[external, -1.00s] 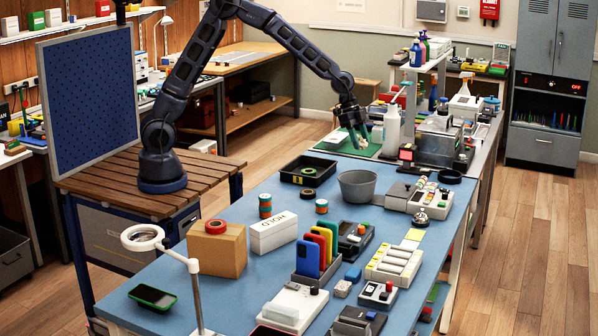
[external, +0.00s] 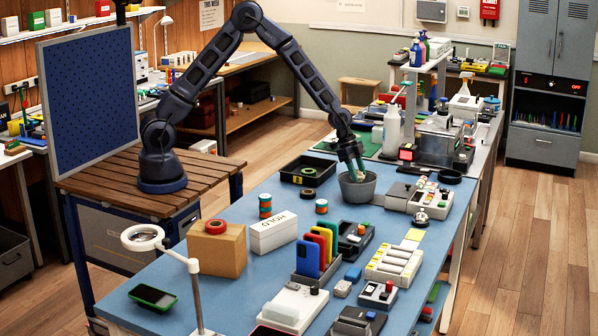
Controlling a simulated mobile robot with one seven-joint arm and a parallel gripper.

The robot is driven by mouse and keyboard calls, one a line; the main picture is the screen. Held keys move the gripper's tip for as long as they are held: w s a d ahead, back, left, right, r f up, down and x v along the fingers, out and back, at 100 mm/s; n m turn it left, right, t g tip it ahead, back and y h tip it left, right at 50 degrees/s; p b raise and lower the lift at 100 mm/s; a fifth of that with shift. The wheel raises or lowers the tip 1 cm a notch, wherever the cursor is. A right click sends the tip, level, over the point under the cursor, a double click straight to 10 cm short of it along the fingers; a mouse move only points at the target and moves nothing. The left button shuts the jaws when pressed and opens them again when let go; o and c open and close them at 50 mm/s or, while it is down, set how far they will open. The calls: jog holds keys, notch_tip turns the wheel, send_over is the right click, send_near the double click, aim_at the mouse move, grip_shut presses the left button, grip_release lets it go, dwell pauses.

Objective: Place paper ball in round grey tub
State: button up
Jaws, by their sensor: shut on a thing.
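The round grey tub (external: 358,194) stands on the blue table, toward its far half. My gripper (external: 357,176) points down over the tub, with its fingertips at or just inside the opening. It is shut on a small pale thing, the paper ball (external: 360,178), which shows only in part between the fingers. The tub's near wall hides the inside, so I cannot tell how far the ball is above the tub's floor.
A black tray (external: 290,175) with a dark roll (external: 308,171) stands left of the tub. A grey device (external: 399,196) is close on its right. Bare blue table lies just in front of the tub.

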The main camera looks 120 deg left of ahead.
jog(key=shift+f, duration=2.9)
jog(key=o, duration=0.9)
jog(key=shift+o, duration=0.2)
